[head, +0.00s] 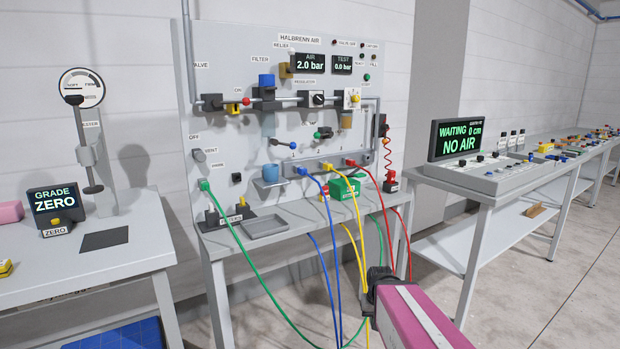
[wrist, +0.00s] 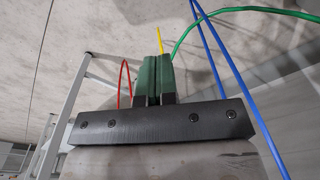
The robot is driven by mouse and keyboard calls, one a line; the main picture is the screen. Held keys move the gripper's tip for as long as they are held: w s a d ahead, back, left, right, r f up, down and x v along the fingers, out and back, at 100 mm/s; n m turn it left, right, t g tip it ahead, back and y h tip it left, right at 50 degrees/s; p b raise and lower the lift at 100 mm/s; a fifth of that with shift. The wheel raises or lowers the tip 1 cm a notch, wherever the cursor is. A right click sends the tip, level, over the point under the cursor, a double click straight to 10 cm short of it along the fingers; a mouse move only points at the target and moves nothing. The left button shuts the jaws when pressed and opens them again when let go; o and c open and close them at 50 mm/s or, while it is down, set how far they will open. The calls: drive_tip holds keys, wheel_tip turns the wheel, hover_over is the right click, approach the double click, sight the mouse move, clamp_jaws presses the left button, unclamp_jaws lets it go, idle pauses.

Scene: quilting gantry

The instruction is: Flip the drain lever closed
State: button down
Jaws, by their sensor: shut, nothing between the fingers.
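A small lever with a blue handle (head: 281,142) sits on the grey upright panel below the filter; it looks like the drain lever. Its handle points roughly sideways to the right, and a blue cup (head: 271,171) stands on a small bracket below it. The lever is too small to tell its exact setting. My gripper (wrist: 153,78) shows in the wrist view with its two green-padded fingers together and nothing between them. In the head view my arm is at the lower right, low in front of the bench and well apart from the lever. The lever is not visible in the wrist view.
A grey tray (head: 265,228) lies on the bench. A gauge table (head: 140,258) stands left; a console with a "NO AIR" display (head: 458,139) stands right.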

drive_tip(key=w+a+r+t, duration=0.5)
drive_tip(key=w, duration=0.4)
drive_tip(key=m+t+y, duration=0.5)
drive_tip(key=t, duration=1.2)
approach(285, 144)
drive_tip(key=s+d+f, duration=0.4)
drive_tip(key=f, duration=0.1)
drive_tip(key=x, duration=1.3)
drive_tip(key=shift+w+r+y, duration=0.25)
drive_tip(key=shift+w+y, duration=0.1)
drive_tip(key=shift+y, duration=0.05)
drive_tip(key=shift+d, duration=0.15)
